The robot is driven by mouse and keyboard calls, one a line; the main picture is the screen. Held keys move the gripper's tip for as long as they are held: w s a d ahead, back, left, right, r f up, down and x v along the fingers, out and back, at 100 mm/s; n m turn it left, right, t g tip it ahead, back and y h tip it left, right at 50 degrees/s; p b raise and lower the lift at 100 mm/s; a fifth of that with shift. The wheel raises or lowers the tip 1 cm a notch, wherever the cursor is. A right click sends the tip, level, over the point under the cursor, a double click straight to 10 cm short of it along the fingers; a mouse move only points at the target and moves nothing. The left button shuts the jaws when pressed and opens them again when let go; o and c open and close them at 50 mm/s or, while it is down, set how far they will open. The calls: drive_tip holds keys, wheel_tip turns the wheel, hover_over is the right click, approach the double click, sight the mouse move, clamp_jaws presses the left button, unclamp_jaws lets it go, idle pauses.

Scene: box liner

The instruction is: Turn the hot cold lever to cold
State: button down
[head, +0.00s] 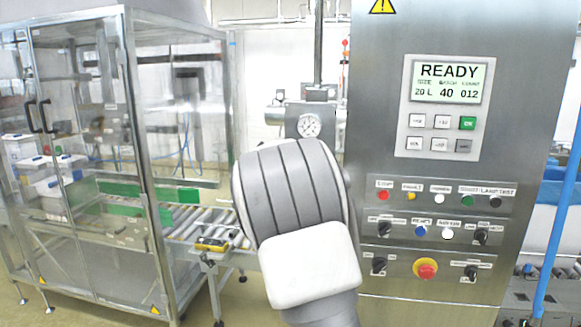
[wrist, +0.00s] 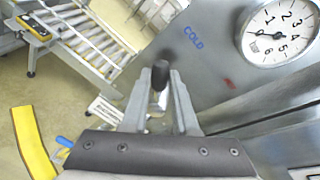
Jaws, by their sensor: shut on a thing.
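The lever's black knob (wrist: 160,73) shows in the middle of the wrist view, in front of a grey metal panel. My gripper (wrist: 161,88) has its two grey fingers on either side of the knob and is shut on the lever. A blue COLD label (wrist: 194,37) is on the panel to the upper right of the knob. A red mark (wrist: 230,84), too small to read, lies to the right of the knob. In the head view my arm hides the lever and my gripper.
A pressure gauge (wrist: 279,32) sits on the panel right of the lever; it also shows in the head view (head: 309,125). A steel control cabinet (head: 527,90) stands on the right. A roller conveyor (head: 195,225) and a glass-walled machine (head: 80,100) stand on the left.

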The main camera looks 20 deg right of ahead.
drive_tip(key=shift+r, duration=0.1)
idle(0.5)
drive_tip(key=c, duration=0.7)
unclamp_jaws()
drive_tip(key=shift+a, duration=0.15)
drive_tip(key=v, duration=1.7)
drive_tip(key=shift+s+b, duration=0.15)
drive_tip(key=shift+b, duration=0.15)
